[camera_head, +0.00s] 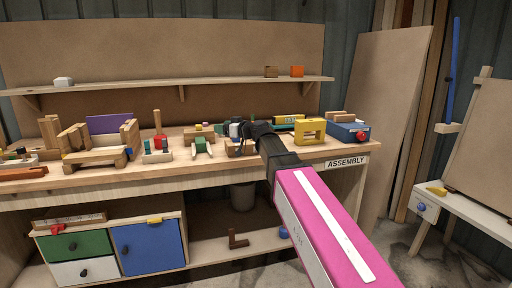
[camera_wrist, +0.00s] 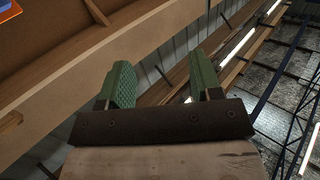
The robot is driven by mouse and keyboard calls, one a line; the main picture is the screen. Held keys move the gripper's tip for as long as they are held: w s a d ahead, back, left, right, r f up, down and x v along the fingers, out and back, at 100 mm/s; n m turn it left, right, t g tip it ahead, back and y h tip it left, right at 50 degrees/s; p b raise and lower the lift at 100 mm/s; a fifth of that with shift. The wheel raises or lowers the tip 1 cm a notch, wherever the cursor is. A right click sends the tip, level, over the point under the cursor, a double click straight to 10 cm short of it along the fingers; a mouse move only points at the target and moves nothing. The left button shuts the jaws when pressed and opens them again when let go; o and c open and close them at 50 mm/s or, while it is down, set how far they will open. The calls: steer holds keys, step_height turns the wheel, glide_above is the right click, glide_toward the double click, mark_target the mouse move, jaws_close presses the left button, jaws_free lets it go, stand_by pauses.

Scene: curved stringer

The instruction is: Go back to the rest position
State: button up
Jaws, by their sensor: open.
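My gripper (camera_wrist: 160,88) shows in the wrist view with its two green fingers apart and nothing between them. In the head view my pink arm reaches up from the lower right, and its black wrist end is over the front middle of the workbench (camera_head: 190,178). The fingers are hard to make out there against the things on the bench. The wrist view looks upward past the fingers to a wooden edge, the wall and ceiling lights.
The bench carries wooden blocks, a yellow frame (camera_head: 310,131) and a blue box (camera_head: 347,132). A shelf (camera_head: 180,88) runs above it. A cabinet with a blue door (camera_head: 149,246) is below at left. An easel (camera_head: 484,160) stands at right.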

steer(key=s+d+f+m+g+h, duration=0.1)
steer(key=s+d+f+m+h, duration=0.3)
steer(key=f, duration=0.6)
steer(key=s+d+f+g+h, duration=0.1)
steer(key=d+f+g, duration=0.1)
steer(key=d+f, duration=0.55)
steer(key=s+d+f+m+g+h, duration=0.1)
steer(key=s+d+f+m+h, duration=0.2)
steer(key=f, duration=0.9)
steer(key=s+d+f+m+g+h, duration=0.4)
steer(key=s+d+f+h, duration=0.3)
steer(key=s+d+f, duration=0.6)
steer(key=d+f, duration=0.2)
steer(key=d, duration=0.2)
steer(key=shift+s+f+m, duration=0.15)
steer(key=shift+s+m, duration=0.15)
steer(key=shift+d, duration=0.1)
